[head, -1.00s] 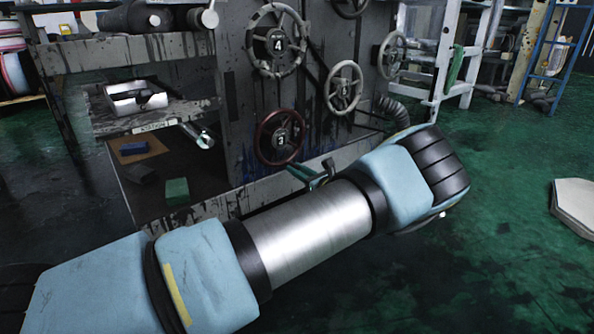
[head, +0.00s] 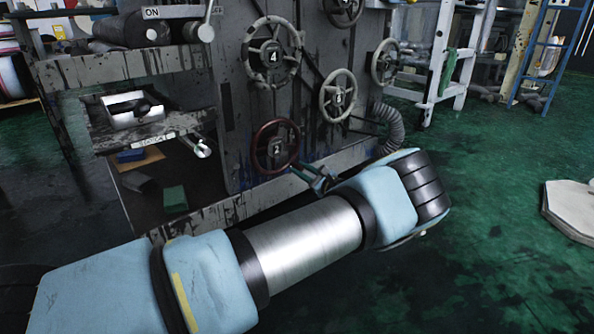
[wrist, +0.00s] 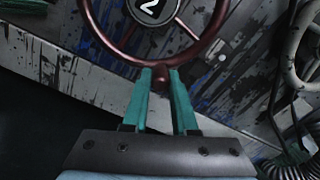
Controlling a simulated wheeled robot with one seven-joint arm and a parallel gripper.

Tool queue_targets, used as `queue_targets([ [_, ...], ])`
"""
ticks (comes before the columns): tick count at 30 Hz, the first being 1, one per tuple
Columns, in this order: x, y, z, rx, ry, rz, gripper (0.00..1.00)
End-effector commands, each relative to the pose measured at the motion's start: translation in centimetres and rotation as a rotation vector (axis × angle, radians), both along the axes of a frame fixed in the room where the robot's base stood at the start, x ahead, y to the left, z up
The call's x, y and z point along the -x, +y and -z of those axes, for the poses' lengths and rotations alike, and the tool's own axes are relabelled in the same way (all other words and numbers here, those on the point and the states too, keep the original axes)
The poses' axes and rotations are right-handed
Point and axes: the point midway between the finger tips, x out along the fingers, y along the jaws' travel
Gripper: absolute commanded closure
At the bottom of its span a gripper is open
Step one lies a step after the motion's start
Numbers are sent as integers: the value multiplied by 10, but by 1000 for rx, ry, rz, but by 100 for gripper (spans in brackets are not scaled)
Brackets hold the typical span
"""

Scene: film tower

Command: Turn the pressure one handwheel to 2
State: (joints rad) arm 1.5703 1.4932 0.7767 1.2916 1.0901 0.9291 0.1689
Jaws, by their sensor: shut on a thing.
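The dark red handwheel (head: 257,150) is on the grey machine panel, low and left of my gripper. Its hub plate (head: 277,149) reads 2, and the wrist view also shows a 2 on the hub (wrist: 149,9). My gripper (head: 296,170) reaches the wheel's lower right in the head view. In the wrist view, the teal fingers of my gripper (wrist: 162,73) are closed on a small red knob (wrist: 162,79) at the rim of the red handwheel (wrist: 101,39). The fingers hide part of the knob. I cannot read a pressure label beside the wheel.
A larger handwheel (head: 251,72) marked 4 is above. Paler handwheels (head: 324,101) (head: 378,66) are to the right, near a ribbed hose (head: 392,128). A shelf (head: 110,137) juts out at left.

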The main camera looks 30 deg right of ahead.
Motion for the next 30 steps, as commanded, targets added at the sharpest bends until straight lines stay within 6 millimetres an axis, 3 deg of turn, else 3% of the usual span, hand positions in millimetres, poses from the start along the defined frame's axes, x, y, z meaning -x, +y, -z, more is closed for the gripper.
queue_targets([
  [15, -3, -23, -23, 344, -65, 5, 100],
  [30, -4, -26, -27, 416, -81, 4, 100],
])
